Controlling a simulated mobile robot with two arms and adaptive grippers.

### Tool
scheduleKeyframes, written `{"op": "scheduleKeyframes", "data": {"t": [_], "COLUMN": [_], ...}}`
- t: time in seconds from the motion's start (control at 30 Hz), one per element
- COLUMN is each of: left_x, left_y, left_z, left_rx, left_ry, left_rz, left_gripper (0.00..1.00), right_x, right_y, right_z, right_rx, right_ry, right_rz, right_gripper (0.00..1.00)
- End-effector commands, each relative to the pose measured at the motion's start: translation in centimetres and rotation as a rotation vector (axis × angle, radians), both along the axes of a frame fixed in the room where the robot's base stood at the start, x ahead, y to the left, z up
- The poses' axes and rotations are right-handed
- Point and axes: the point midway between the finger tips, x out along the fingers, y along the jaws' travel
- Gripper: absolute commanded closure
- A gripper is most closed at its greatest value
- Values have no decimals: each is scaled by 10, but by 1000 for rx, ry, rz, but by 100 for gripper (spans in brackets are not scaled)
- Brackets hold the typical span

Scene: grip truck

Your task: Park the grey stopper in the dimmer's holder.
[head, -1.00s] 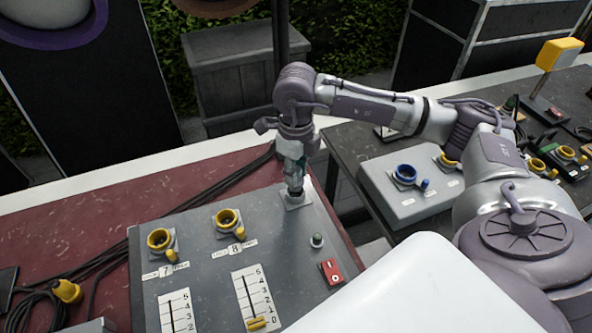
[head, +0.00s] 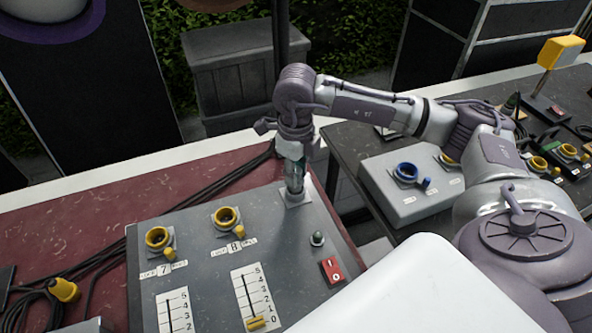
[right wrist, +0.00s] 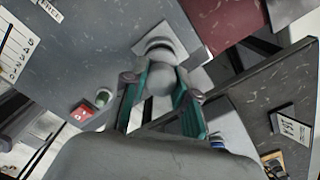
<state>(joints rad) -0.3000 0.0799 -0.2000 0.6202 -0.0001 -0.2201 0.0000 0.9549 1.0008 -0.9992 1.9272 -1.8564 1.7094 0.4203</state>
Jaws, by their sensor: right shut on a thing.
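The dimmer (head: 205,275) is the grey panel on the red table, with numbered yellow sockets 7 and 8 and two slider scales. My right gripper (head: 294,188) points down over the dimmer's far right corner. Its teal fingers show in the right wrist view (right wrist: 166,88), shut on the grey stopper (right wrist: 166,50). The stopper is upright, low at a small pale square holder (head: 298,200) at that corner. The fingers hide much of it, and I cannot tell whether it is fully seated. My left gripper is out of view.
A green button (head: 317,238) and a red switch (head: 331,270) sit near the dimmer's right edge. A grey box with a blue socket (head: 405,173) stands on the dark table to the right. Black cables and a yellow plug (head: 64,290) lie at left.

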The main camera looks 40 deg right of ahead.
Motion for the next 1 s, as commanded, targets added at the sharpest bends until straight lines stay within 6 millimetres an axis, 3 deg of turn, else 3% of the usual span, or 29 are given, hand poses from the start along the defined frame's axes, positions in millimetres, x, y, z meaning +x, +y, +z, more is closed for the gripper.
{"op": "scheduleKeyframes", "data": {"t": [1.0], "left_x": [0], "left_y": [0], "left_z": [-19], "left_rx": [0], "left_ry": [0], "left_rz": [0], "left_gripper": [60], "right_x": [0], "right_y": [0], "right_z": [-19], "right_rx": [0], "right_ry": [0], "right_rz": [0], "right_gripper": [100]}}
